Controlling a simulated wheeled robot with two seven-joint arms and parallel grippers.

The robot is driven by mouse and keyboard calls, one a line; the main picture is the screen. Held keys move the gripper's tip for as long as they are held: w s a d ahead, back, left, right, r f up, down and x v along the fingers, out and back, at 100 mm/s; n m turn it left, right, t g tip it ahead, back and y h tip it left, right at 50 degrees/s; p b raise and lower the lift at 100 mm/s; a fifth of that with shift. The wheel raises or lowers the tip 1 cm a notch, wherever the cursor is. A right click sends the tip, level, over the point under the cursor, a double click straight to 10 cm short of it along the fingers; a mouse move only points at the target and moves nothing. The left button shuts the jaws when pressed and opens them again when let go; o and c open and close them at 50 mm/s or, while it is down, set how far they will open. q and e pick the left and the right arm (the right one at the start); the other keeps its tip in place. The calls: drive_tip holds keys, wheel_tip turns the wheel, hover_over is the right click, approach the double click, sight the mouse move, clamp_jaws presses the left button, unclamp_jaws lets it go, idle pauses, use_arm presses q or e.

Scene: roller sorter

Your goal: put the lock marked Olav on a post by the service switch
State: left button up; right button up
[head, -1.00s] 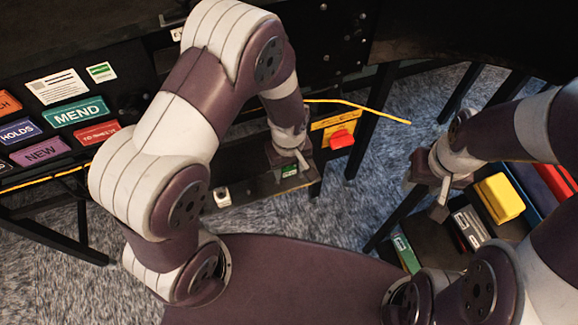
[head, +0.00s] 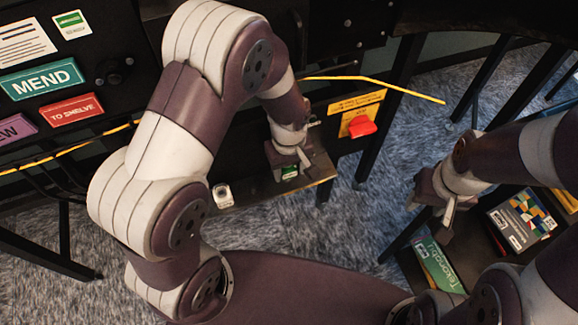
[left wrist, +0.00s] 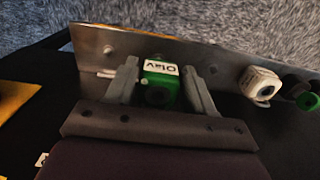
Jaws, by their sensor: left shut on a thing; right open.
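My left gripper (head: 291,165) is shut on a small green lock (head: 289,173), held at the metal strip (head: 318,166) below the dark panel. In the left wrist view the lock (left wrist: 162,88) shows a white label reading Olav, between the two grey fingers. I cannot tell whether the lock touches the strip or a post. The service switch, a red knob (head: 361,127) on a yellow plate, is to the right of this gripper. A white lock (head: 222,195) sits left of it, also seen in the left wrist view (left wrist: 259,84). My right gripper (head: 447,212) is open and empty.
Dark green round things (left wrist: 303,94) are beside the white lock. A yellow cable (head: 375,82) runs behind my left arm. Signs such as MEND (head: 42,79) are on the panel at left. A shelf of books (head: 520,220) stands under my right gripper. Carpet is open between.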

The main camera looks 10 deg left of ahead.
sight(289, 177)
use_arm(q)
drive_tip(key=shift+f, duration=0.4)
drive_tip(key=shift+f+b, duration=0.7)
drive_tip(key=shift+f, duration=0.75)
drive_tip(key=shift+f, duration=0.1)
idle(0.4)
drive_tip(key=o, duration=1.2)
wheel_tip(289, 177, up, 7)
drive_tip(key=shift+f+p, duration=0.15)
drive_tip(key=shift+p, duration=0.95)
drive_tip(key=shift+r, duration=0.4)
